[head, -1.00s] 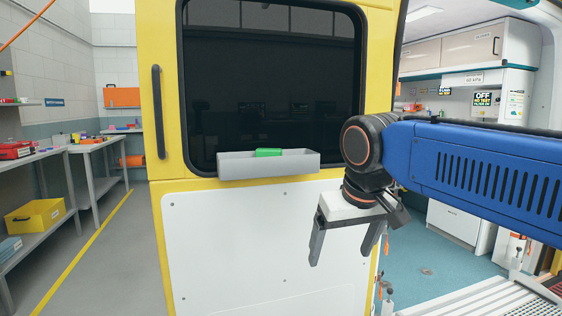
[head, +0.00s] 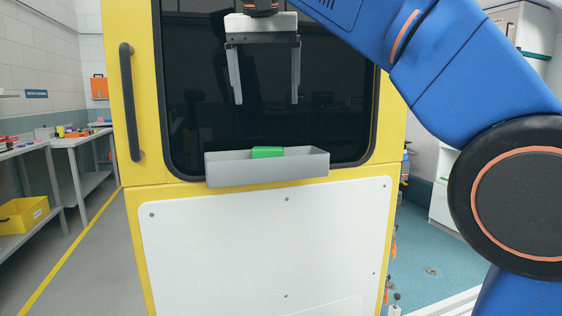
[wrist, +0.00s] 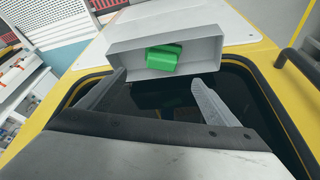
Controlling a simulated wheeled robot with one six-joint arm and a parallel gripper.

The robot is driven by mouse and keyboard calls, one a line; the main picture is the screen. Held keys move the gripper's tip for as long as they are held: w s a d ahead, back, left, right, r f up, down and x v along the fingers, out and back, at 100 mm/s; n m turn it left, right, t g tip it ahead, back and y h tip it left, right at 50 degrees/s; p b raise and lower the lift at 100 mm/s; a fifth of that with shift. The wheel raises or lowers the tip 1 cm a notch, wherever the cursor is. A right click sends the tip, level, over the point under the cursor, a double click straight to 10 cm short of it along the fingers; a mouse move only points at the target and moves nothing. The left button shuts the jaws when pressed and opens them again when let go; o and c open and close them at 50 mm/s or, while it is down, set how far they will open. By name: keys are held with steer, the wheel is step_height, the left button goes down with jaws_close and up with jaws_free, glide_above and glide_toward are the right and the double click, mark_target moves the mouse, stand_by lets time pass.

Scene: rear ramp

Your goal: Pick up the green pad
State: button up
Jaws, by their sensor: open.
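The green pad (head: 267,152) sits in a shallow grey tray (head: 267,173) fixed to the yellow door just below its dark window. In the head view its lower part is hidden by the tray's front wall. The wrist view shows the green pad (wrist: 162,58) inside the grey tray (wrist: 120,55), near its middle. My gripper (head: 267,102) is open and empty, with its fingers pointing down above the tray and apart from the pad. In the wrist view my gripper's fingertips (wrist: 160,80) lie to either side of the pad's line.
A black vertical handle (head: 132,102) stands on the yellow door left of the window. A white panel (head: 270,240) lies below the tray. Workbenches (head: 60,145) with a yellow bin (head: 22,216) stand at the left.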

mark_target(268, 148)
steer(key=x, duration=0.7)
steer(key=w+a+x, duration=0.1)
steer(key=x, duration=0.3)
steer(key=shift+w, duration=0.15)
steer(key=shift+d+x, duration=0.1)
steer(key=shift+x, duration=1.2)
steer(key=shift+d+x, duration=0.15)
steer(key=shift+x, duration=1.1)
steer(key=c, duration=1.3)
steer(key=shift+o, duration=0.2)
steer(key=shift+r, duration=0.1)
step_height(268, 148, up, 10)
steer(key=shift+f, duration=0.1)
